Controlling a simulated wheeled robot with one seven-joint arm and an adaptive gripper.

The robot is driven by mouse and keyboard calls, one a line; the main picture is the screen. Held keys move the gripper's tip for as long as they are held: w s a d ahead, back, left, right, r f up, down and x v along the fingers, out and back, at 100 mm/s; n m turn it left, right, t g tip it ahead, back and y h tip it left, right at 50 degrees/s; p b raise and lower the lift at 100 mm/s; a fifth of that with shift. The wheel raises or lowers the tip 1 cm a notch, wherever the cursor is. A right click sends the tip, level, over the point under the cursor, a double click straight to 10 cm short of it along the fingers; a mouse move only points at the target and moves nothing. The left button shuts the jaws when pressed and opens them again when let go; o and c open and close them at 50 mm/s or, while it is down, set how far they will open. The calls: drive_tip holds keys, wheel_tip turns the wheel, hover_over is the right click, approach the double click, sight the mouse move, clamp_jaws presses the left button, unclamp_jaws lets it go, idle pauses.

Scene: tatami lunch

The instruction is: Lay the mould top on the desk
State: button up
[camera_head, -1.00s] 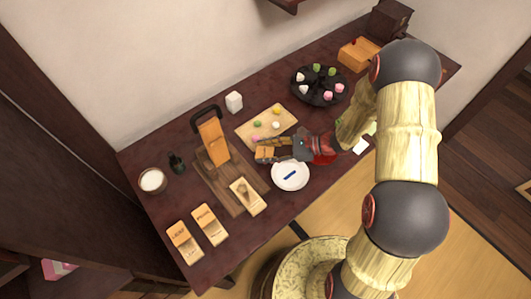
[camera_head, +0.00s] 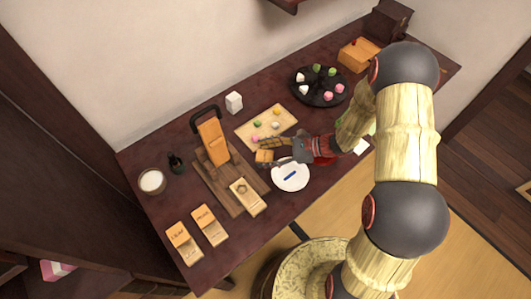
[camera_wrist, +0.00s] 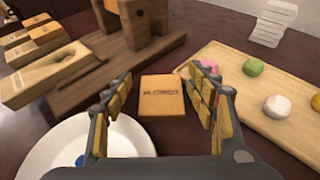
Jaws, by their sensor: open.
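The mould top (camera_head: 264,156), a small flat orange-brown wooden block, lies on the dark red desk (camera_head: 150,205). In the wrist view the mould top (camera_wrist: 162,96) lies flat, its blurred lettering facing up. My gripper (camera_wrist: 160,105) is open, with its fingers apart on either side of the block and nearer the camera. My gripper also shows in the head view (camera_head: 270,151), coming in from the right. A pale mould bottom (camera_head: 247,197) with a hollow lies on the wooden press base (camera_head: 222,193), to the left of the block.
A white plate (camera_head: 291,177) with a blue piece is close to the gripper. A pale board (camera_head: 252,137) with coloured balls lies behind it. An upright press (camera_head: 213,143) stands at left. Two labelled moulds (camera_head: 185,243) (camera_head: 210,226) lie at front left. A black tray (camera_head: 319,100) holds sweets.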

drive_tip(key=shift+r+p, duration=0.3)
drive_tip(key=shift+r, duration=0.25)
drive_tip(key=p+v, duration=0.4)
drive_tip(key=v, duration=0.8)
drive_tip(key=shift+a, duration=0.1)
drive_tip(key=s+d+r+n+t+h, duration=0.1)
drive_tip(key=s+r+n+h, duration=0.3)
drive_tip(key=r, duration=0.6)
drive_tip(key=s+d+r+n+t+h, duration=0.1)
drive_tip(key=s+r+n+h, duration=0.3)
drive_tip(key=s+r+n, duration=0.4)
drive_tip(key=s+d+r+n+t+h, duration=0.1)
drive_tip(key=s+r+n+h, duration=0.4)
drive_tip(key=r, duration=0.8)
drive_tip(key=s+n, duration=0.1)
drive_tip(key=n, duration=0.2)
drive_tip(key=shift+d, duration=0.2)
